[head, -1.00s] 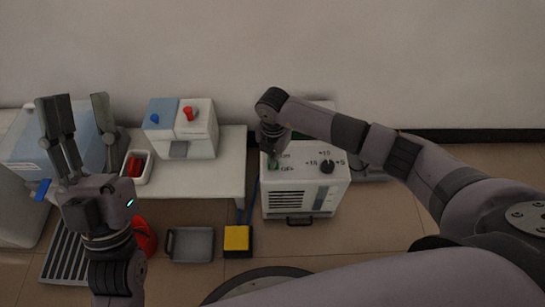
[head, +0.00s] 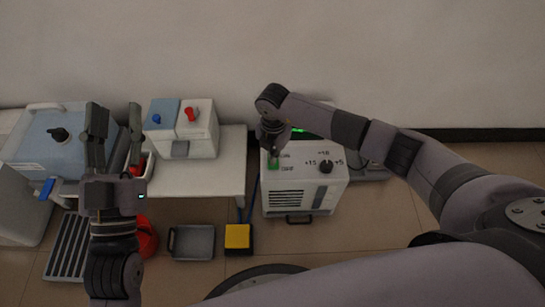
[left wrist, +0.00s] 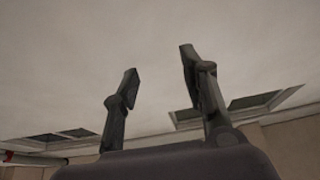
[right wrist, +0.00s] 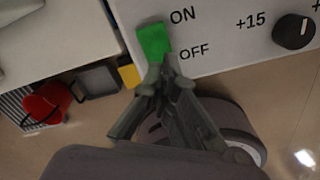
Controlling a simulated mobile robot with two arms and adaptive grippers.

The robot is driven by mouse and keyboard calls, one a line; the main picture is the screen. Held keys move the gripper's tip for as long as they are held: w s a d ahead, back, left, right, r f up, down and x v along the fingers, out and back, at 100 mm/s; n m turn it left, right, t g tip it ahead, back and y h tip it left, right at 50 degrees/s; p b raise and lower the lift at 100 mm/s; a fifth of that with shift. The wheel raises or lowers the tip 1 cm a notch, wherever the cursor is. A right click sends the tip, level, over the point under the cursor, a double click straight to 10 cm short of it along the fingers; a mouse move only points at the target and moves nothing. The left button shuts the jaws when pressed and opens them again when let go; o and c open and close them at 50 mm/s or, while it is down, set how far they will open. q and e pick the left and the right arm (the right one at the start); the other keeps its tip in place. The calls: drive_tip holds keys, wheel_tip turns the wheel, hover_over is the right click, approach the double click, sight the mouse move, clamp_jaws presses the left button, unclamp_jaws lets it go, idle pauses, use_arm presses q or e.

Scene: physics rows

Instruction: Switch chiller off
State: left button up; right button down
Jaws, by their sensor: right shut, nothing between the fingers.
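The chiller is a white box (head: 300,190) on the floor right of the low table, with a vented front and a dark handle. Its top panel carries a green rocker switch (right wrist: 154,41) between the words ON and OFF, and a black dial (right wrist: 293,32) beside +15. My right gripper (right wrist: 160,75) is shut and empty, its fingertips at the OFF-side edge of the switch; I cannot tell whether they touch it. In the head view the right gripper (head: 273,150) partly covers the switch. My left gripper (head: 113,115) is open and empty, pointing up at the left.
A low white table (head: 230,165) holds a box with blue and red knobs (head: 200,135). On the floor are a grey tray (head: 192,243), a yellow pedal (head: 237,236), a red can (head: 146,238) and a dark grate (head: 68,247). A blue-lidded cooler (head: 60,140) stands far left.

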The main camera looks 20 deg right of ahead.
drive_tip(key=shift+r+p, duration=0.45)
drive_tip(key=shift+r, duration=0.1)
drive_tip(key=shift+r+p, duration=0.45)
drive_tip(key=shift+r, duration=0.05)
drive_tip(key=shift+r+p, duration=0.45)
use_arm(q)
wheel_tip(320, 180, down, 16)
drive_tip(key=s+a+g+y, duration=0.1)
drive_tip(key=a+g+y, duration=0.1)
drive_tip(key=g, duration=0.7)
drive_tip(key=shift+a+r+g+y+p, duration=0.15)
drive_tip(key=shift+a+g+y+p, duration=0.2)
drive_tip(key=shift+y, duration=0.25)
use_arm(e)
drive_tip(key=shift+r, duration=0.45)
use_arm(q)
drive_tip(key=shift+s+n, duration=0.1)
drive_tip(key=shift+n, duration=0.2)
